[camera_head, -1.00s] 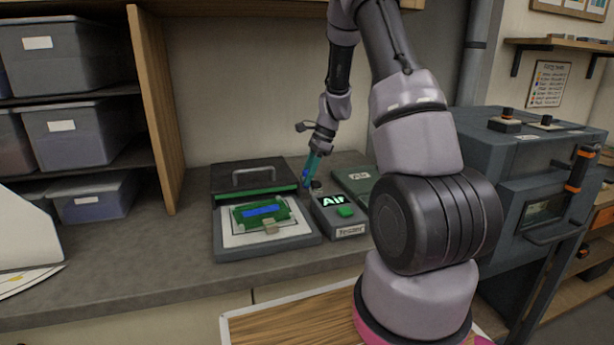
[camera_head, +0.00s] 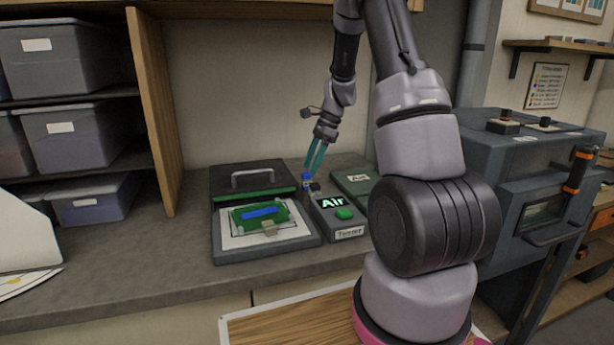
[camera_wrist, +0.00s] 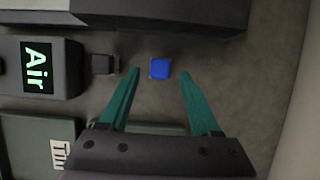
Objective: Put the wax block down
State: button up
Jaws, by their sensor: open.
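The blue wax block (camera_head: 306,180) stands on the grey counter behind the Air timer box, at the right side of the framed tray. In the wrist view the block (camera_wrist: 160,69) sits on the counter between and just beyond my fingertips, apart from both. My gripper (camera_head: 315,170) is open and empty above the block. Its two teal fingers also show spread in the wrist view (camera_wrist: 160,82).
The timer box (camera_head: 340,217) with its lit Air screen stands close to the block. The tray (camera_head: 265,247) holds a green piece with a blue strip.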

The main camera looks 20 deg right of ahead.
jog(key=v, duration=0.7)
jog(key=s+a+r+n+t+h, duration=0.1)
jog(key=s+a+r+n, duration=0.2)
jog(key=s+r, duration=0.3)
jog(key=s+a+r+n+t, duration=0.2)
jog(key=s+a+r+n, duration=0.15)
jog(key=r, duration=0.35)
jog(key=s+a+r+n+t, duration=0.1)
jog(key=s+n, duration=0.3)
jog(key=s, duration=0.4)
jog(key=s+a+r+n+t+h, duration=0.1)
jog(key=s+a+r+n+t, duration=0.1)
jog(key=s, duration=0.7)
notch_tip(320, 180, up, 3)
jog(key=shift+f+n+t+h, duration=0.25)
jog(key=shift+n+t, duration=0.25)
jog(key=shift+n, duration=0.45)
